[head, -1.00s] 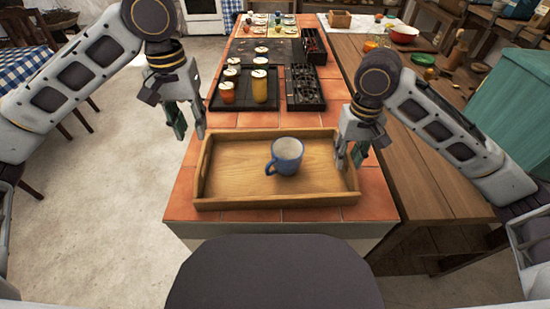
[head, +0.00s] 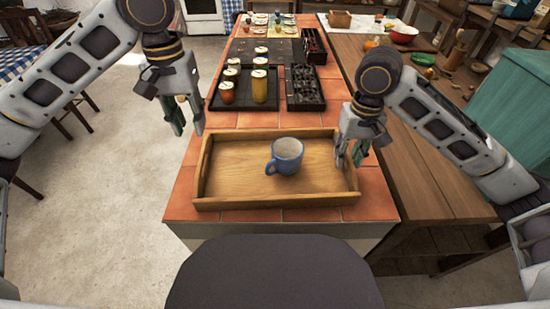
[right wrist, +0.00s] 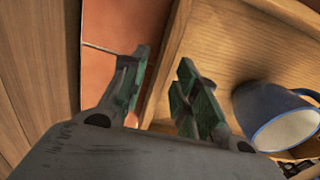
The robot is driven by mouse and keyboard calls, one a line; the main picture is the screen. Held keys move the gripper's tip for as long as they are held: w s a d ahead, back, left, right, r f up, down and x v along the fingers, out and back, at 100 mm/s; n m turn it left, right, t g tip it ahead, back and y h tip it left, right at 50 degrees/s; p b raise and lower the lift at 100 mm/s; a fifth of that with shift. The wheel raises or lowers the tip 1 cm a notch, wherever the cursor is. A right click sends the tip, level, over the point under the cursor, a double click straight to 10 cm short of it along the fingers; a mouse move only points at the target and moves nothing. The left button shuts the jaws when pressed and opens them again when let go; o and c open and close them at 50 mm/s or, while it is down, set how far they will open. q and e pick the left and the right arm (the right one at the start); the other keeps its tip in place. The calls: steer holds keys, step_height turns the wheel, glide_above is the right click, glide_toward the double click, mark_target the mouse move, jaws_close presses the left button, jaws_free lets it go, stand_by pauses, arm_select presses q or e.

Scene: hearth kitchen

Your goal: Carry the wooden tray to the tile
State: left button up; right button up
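The wooden tray (head: 230,202) lies flat on the terracotta tile (head: 260,120) at the near end of the long counter. A blue mug (head: 288,156) with a pale inside stands upright in it; the mug also shows in the right wrist view (right wrist: 272,115). My left gripper (head: 188,128) is open and empty, above and beyond the tray's left end. My right gripper (head: 350,163) is at the tray's right end. In the right wrist view its fingers (right wrist: 162,85) are apart, with the tray's end wall (right wrist: 172,60) between them. Contact with the wall cannot be told.
Beyond the tray, a dark tray (head: 216,104) holds several jars, beside a black compartment box (head: 304,88). A wooden table (head: 425,170) adjoins the counter on the right, with a red-rimmed bowl (head: 404,33) on it. Open floor (head: 110,200) lies to the left.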

step_height(320, 180, up, 12)
steer(key=shift+f, duration=0.25)
stand_by(1.2)
stand_by(0.9)
